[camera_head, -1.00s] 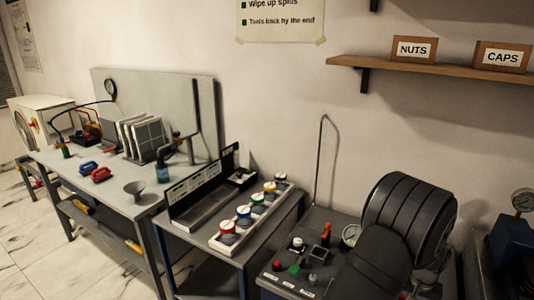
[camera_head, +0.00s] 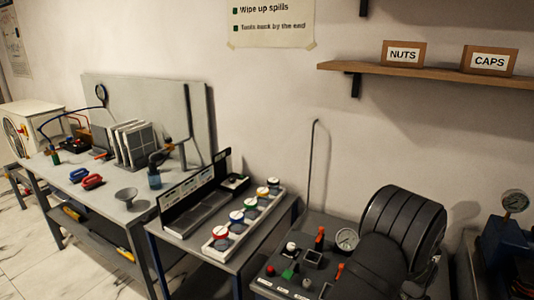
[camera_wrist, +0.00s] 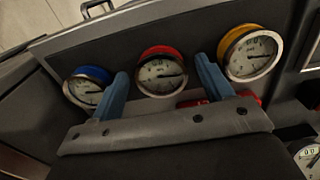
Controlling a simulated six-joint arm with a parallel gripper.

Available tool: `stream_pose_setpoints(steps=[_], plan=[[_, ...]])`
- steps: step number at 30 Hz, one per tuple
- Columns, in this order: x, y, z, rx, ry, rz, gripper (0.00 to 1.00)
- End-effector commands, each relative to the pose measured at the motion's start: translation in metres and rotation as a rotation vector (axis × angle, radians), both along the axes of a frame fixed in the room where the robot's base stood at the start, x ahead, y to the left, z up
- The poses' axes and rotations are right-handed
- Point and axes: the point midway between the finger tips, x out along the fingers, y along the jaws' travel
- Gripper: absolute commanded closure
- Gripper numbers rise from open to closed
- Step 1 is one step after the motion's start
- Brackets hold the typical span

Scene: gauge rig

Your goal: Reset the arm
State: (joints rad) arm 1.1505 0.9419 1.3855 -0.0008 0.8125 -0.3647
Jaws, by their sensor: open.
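My gripper (camera_wrist: 161,66) shows in the wrist view as two blue fingers on a grey bar, spread apart with nothing held. Behind the fingers is a dark panel carrying a blue-rimmed gauge (camera_wrist: 88,88), a red-rimmed gauge (camera_wrist: 161,74) and a yellow-rimmed gauge (camera_wrist: 250,54). The red-rimmed gauge appears between the fingers; I cannot tell how far beyond them it is. A red part is partly hidden behind the right finger. I cannot make out my gripper in the head view.
In the head view a tray (camera_head: 214,248) holds several coloured round pieces. A control box (camera_head: 263,283) has knobs and levers, with a thin upright rod (camera_head: 311,170) behind. A grey workbench (camera_head: 113,208) stands left; a wooden shelf (camera_head: 440,74) with labelled boxes is at upper right.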

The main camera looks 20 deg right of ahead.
Motion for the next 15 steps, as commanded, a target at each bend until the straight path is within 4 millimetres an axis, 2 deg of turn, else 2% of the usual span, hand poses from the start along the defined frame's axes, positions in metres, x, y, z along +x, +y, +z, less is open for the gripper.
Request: stream_pose_setpoints(steps=[6,15], plan=[[0.0,-0.001,0.046,-0.003,-0.001,0.0,0.27],[-0.054,0.004,0.076,0.0,0.0,-0.004,0.27]])
